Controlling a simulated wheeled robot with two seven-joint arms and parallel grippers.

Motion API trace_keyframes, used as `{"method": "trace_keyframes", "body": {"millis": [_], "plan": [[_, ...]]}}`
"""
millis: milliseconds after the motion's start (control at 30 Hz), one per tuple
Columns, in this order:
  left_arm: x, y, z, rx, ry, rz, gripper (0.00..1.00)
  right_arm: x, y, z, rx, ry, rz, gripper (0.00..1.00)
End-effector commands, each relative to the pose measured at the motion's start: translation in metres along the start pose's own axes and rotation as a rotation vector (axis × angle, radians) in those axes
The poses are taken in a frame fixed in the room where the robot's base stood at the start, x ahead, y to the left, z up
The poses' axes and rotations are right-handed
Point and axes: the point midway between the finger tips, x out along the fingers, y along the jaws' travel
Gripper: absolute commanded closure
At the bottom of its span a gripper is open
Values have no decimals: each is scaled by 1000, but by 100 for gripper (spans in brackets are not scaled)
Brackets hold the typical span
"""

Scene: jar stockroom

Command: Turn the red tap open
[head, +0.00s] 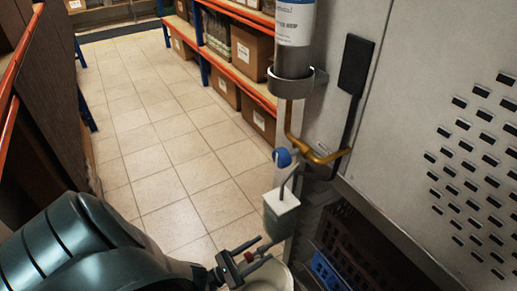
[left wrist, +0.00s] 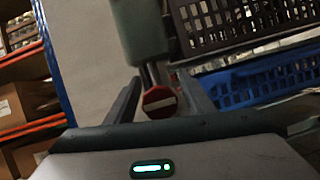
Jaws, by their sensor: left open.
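The red tap (left wrist: 160,102) is a round red knob with a pale bar across its face, seen near the middle of the left wrist view. In the head view it is a small red spot (head: 248,257) below a grey-green container with a white top (head: 281,215). My left gripper (head: 263,249) is open, with one finger on each side of the red knob in the picture. Its fingers also show in the left wrist view (left wrist: 162,90). I cannot tell whether either finger touches the knob. My right gripper is not in view.
A pale round vessel (head: 272,277) stands below the tap. A blue knob (head: 283,157), a brass pipe (head: 318,156) and a bottle in a ring holder (head: 291,88) are above. Dark and blue crates (head: 328,272) sit at right. The tiled aisle (head: 165,150) is clear.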

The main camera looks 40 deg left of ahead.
Motion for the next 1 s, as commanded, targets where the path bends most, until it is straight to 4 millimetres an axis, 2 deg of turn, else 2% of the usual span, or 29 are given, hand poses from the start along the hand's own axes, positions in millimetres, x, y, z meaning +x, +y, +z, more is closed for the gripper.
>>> {"method": "trace_keyframes", "body": {"millis": [100, 267, 667, 1000], "plan": [[0, 0, 0, 0, 0, 0, 54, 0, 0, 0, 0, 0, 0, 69], [0, 0, 0, 0, 0, 0, 92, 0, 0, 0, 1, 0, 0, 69], [-1, 1, 0, -31, -1, 14, 92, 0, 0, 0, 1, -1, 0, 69], [0, 3, 1, -178, -8, 78, 92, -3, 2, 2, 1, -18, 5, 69]]}}
